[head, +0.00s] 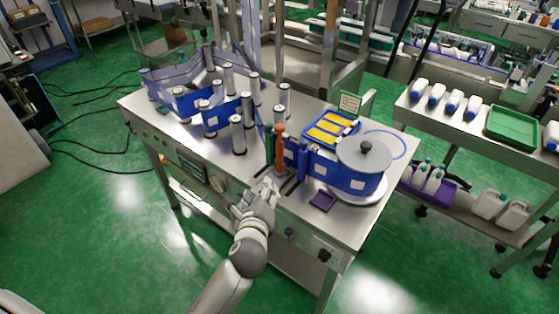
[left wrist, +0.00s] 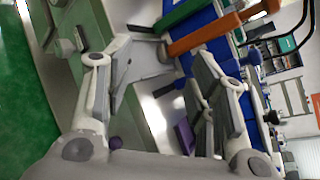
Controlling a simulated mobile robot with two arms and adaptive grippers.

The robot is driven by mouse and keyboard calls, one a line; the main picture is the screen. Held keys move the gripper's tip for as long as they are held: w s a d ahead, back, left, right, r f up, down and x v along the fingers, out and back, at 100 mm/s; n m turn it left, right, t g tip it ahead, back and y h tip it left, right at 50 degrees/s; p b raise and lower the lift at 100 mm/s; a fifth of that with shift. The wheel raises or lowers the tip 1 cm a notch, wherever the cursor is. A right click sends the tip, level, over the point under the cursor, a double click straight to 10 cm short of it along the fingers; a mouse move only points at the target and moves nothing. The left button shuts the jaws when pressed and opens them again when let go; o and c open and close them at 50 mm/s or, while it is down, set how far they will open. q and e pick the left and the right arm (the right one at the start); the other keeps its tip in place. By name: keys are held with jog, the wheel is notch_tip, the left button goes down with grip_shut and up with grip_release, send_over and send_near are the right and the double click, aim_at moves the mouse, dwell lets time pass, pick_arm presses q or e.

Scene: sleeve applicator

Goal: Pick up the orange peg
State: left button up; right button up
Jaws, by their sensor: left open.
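The orange peg (head: 280,142) stands upright on the steel table, just right of a dark green peg (head: 269,147). In the left wrist view the orange peg (left wrist: 206,34) lies slanted across the top, beyond the fingertips, with the green peg (left wrist: 186,14) beside it. My left gripper (head: 266,187) is at the table's front edge, on the near side of the orange peg. In the left wrist view its fingers (left wrist: 162,62) are spread apart with nothing between them. My right gripper is not in view.
A blue label web runs past several metal rollers (head: 237,134) on the left to a large reel (head: 362,165) on the right. A blue peg-like post (head: 303,160) stands right of the orange peg. A small purple tray (head: 323,202) and a yellow-and-blue tray (head: 331,128) are nearby.

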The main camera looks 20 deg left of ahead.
aim_at(279, 134)
pick_arm(q)
jog(key=w+r+m+t, duration=0.1)
jog(key=w+r+m, duration=0.2)
jog(key=w+d+r+m+t, duration=0.1)
jog(key=w+r+m, duration=0.2)
jog(key=w+d+r+m+t, duration=0.1)
jog(key=w+r+m, duration=0.2)
jog(key=r, duration=0.1)
jog(key=shift+w+d+t, duration=0.15)
jog(key=shift+w+t, duration=0.25)
jog(key=shift+w+a+f+p, duration=0.15)
jog(key=shift+w+a, duration=0.15)
jog(key=shift+w, duration=0.6)
jog(key=shift+w+a+p, duration=0.2)
jog(key=shift+w+a, duration=0.1)
jog(key=shift+w, duration=0.6)
jog(key=shift+w+a+f+p, duration=0.15)
jog(key=shift+w+a, duration=0.15)
jog(key=shift+w, duration=0.6)
jog(key=shift+r, duration=0.15)
jog(key=shift+s, duration=0.1)
grip_shut()
